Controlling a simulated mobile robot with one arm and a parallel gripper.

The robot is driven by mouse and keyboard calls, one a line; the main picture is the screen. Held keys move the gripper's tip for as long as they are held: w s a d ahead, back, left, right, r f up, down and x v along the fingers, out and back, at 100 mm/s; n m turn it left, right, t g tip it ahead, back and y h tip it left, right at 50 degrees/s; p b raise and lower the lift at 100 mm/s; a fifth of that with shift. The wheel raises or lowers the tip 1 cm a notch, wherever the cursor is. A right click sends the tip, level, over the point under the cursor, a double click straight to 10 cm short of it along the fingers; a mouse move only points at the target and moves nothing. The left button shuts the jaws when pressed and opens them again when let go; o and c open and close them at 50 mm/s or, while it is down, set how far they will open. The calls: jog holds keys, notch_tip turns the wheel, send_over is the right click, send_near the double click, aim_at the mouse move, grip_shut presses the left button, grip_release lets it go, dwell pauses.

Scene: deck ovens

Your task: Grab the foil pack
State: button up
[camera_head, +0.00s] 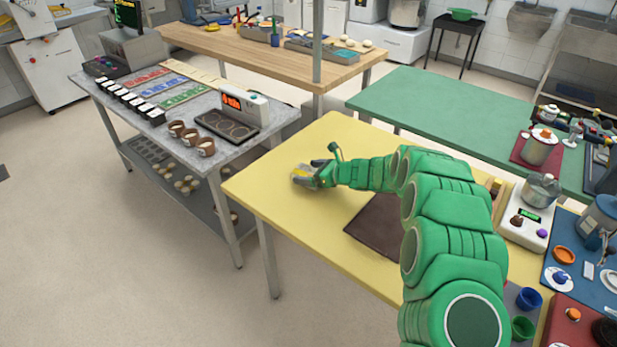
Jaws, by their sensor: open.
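A small silver-grey item with a yellow patch, which looks like the foil pack (301,176), lies on the yellow tabletop (285,205) near its left part. My gripper (311,173) reaches in from the right, low over the table, with its jaws open at the pack. Its fingers overlap the pack in the picture. I cannot tell whether they touch it. The gripper and wrist hide part of the pack's right side.
A dark brown mat (375,226) lies on the yellow table, partly behind my green arm. A grey table with a red display (243,105) is at the left. A green table (440,105) lies behind.

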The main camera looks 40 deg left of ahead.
jog(key=shift+a+f, duration=0.1)
jog(key=shift+a, duration=0.15)
jog(key=c, duration=1.2)
jog(key=shift+c, duration=0.2)
jog(key=shift+r, duration=0.35)
notch_tip(320, 180, up, 2)
jog(key=shift+r, duration=0.1)
jog(key=s+d+r, duration=0.9)
jog(key=d+r, duration=0.1)
jog(key=shift+s+d, duration=0.15)
jog(key=shift+d, duration=0.2)
